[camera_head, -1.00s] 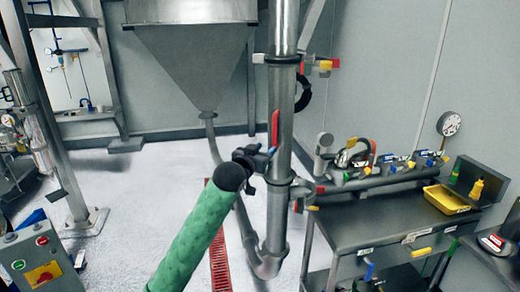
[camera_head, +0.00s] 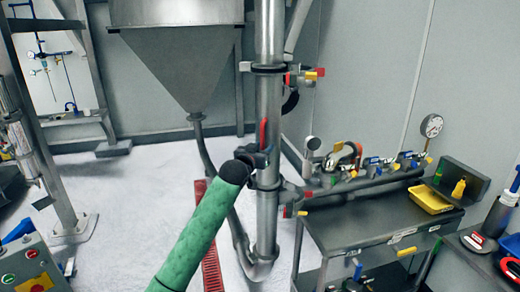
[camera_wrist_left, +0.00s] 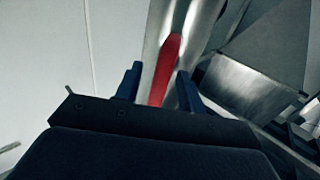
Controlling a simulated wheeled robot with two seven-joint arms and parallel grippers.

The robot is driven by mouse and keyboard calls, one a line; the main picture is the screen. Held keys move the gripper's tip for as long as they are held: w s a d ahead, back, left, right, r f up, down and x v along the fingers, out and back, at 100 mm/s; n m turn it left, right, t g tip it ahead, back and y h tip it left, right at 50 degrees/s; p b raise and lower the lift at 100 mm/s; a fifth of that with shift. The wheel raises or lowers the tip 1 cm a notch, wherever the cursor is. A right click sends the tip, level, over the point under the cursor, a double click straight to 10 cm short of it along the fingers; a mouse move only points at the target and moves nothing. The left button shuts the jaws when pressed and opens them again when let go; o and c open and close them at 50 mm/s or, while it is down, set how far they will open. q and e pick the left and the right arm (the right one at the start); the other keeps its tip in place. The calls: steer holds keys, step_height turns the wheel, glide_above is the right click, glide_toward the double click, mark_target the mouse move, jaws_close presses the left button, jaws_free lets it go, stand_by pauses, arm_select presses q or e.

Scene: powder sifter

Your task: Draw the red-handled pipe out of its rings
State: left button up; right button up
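The grey upright pipe (camera_head: 268,105) stands in the middle of the head view, with a red handle (camera_head: 263,132) on its side. An upper ring (camera_head: 267,69) and a lower ring (camera_head: 268,187) are around it. My left gripper (camera_head: 264,153), on the green arm, is at the pipe just below the handle. In the left wrist view, its two blue fingers (camera_wrist_left: 158,86) are apart, on either side of the red handle (camera_wrist_left: 169,62). A gap shows on the left; contact on the right is unclear. My right gripper is not in view.
A steel hopper (camera_head: 178,65) hangs behind the pipe at left. A metal bench (camera_head: 365,225) with valves and a yellow tray (camera_head: 430,202) stands at right. A control box (camera_head: 32,265) is at lower left. A red floor grate (camera_head: 212,262) lies below.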

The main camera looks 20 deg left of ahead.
arm_select(q)
steer(key=shift+c, duration=0.5)
steer(key=c, duration=0.7)
jaws_close()
steer(key=shift+r, duration=0.2)
stand_by(0.4)
